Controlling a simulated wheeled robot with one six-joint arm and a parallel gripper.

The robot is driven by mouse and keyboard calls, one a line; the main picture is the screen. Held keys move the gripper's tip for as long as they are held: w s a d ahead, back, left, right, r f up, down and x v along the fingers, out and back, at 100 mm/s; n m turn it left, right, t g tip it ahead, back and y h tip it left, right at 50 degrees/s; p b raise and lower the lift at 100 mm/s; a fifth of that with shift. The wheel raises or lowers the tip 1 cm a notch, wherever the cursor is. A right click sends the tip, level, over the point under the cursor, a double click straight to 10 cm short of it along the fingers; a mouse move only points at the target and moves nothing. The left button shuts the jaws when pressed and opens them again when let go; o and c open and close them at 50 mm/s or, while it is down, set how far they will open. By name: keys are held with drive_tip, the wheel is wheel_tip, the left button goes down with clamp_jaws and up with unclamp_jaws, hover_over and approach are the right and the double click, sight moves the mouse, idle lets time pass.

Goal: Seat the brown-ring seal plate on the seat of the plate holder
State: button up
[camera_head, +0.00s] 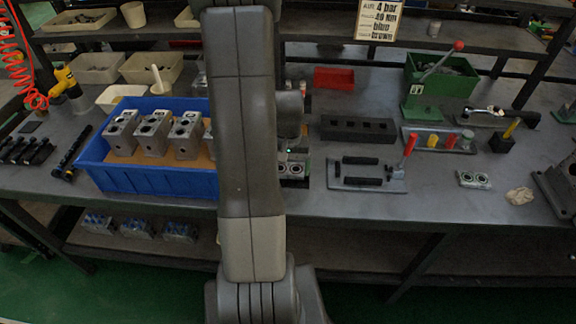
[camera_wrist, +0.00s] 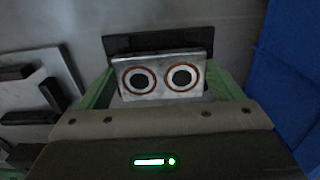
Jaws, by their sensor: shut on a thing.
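The brown-ring seal plate (camera_wrist: 161,78) is a pale metal plate with two brown-rimmed round ports. My gripper (camera_wrist: 162,86) is shut on it, with one green finger at each short end. In the head view the seal plate (camera_head: 293,170) shows just right of my arm, which hides part of it and most of the gripper. The plate holder (camera_head: 345,184), a grey base with two black bars and a red-handled lever, lies to its right. In the wrist view the plate holder (camera_wrist: 65,72) is at the left, apart from the seal plate.
A dark flat piece (camera_wrist: 185,40) lies behind the seal plate; contact is unclear. A blue bin (camera_head: 150,183) with metal valve blocks stands left. A black slotted block (camera_head: 356,128) stands behind the holder. Another two-port plate (camera_head: 474,180) lies right, with bare bench between.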

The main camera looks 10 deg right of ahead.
sight(288, 170)
drive_tip(key=shift+f, duration=0.4)
drive_tip(key=o, duration=1)
drive_tip(key=shift+r, duration=0.1)
wheel_tip(288, 170, up, 14)
drive_tip(key=shift+f, duration=0.2)
wheel_tip(288, 170, down, 14)
drive_tip(key=shift+r, duration=0.4)
